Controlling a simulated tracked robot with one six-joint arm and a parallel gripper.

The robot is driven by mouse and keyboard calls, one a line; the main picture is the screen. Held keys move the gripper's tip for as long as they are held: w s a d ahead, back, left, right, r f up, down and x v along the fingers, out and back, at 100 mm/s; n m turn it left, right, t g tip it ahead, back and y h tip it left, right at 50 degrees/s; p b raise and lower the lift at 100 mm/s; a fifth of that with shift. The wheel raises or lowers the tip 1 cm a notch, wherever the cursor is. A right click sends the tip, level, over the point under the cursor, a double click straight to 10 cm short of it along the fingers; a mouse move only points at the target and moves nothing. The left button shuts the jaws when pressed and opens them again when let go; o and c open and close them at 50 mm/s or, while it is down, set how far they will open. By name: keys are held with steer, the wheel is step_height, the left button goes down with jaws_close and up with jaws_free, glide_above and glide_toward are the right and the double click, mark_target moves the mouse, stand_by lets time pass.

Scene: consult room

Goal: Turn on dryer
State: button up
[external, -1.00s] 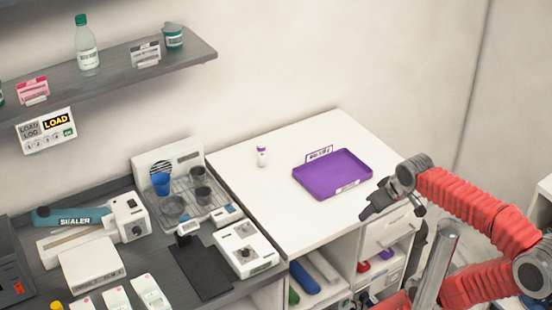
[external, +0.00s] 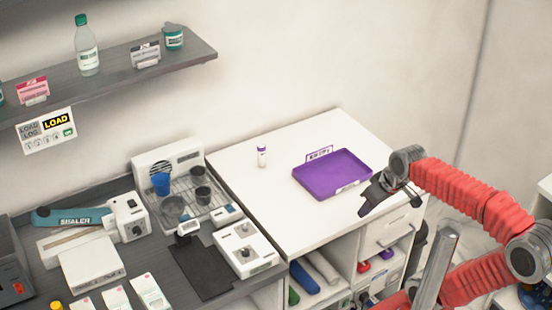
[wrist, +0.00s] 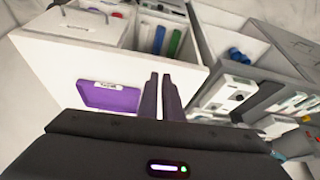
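A white unit with a round grille (external: 168,152) stands at the back of the grey counter, behind a wire rack (external: 205,212) holding several cups. It looks like the dryer, but I can read no label on it and cannot tell whether it is on. My gripper (external: 369,203) is in the air beside the front right of the purple tray, well to the right of that unit. In the wrist view its fingers (wrist: 160,82) are almost together with nothing between them.
The purple tray (external: 332,184) and a small white bottle (external: 262,156) are on the white cabinet top (external: 290,220). A white device with knobs (external: 243,248) and a sealer (external: 85,216) stand on the counter. A shelf (external: 110,72) hangs above. The white top is mostly clear.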

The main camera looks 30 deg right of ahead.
mark_target(240, 209)
steer(key=w+a+n+g+y, duration=0.1)
steer(key=w+a, duration=0.1)
steer(key=w+a+n+g+y, duration=0.1)
steer(key=w, duration=0.2)
steer(key=w+a+n+g+y, duration=0.1)
steer(key=w+a+n, duration=0.1)
steer(key=shift+w+a+r, duration=0.2)
steer(key=shift+a+r, duration=0.1)
jaws_close()
steer(key=w+a+f+n+g+y, duration=0.1)
steer(key=w+n+y, duration=0.3)
steer(key=w, duration=0.4)
steer(key=w+a+f+n+y, duration=0.3)
steer(key=w+n, duration=0.1)
steer(key=w, duration=0.5)
steer(key=w+a+f+n+g+y, duration=0.1)
steer(key=w+a+f+n+y, duration=0.1)
steer(key=w, duration=0.7)
steer(key=shift+w+a+f+n+g+y, duration=0.15)
steer(key=shift+w+a+n+g+y, duration=0.15)
steer(key=shift+a+n+y, duration=0.6)
steer(key=shift+s+d+y, duration=0.1)
steer(key=shift+d+y, duration=0.05)
steer(key=shift+y, duration=0.25)
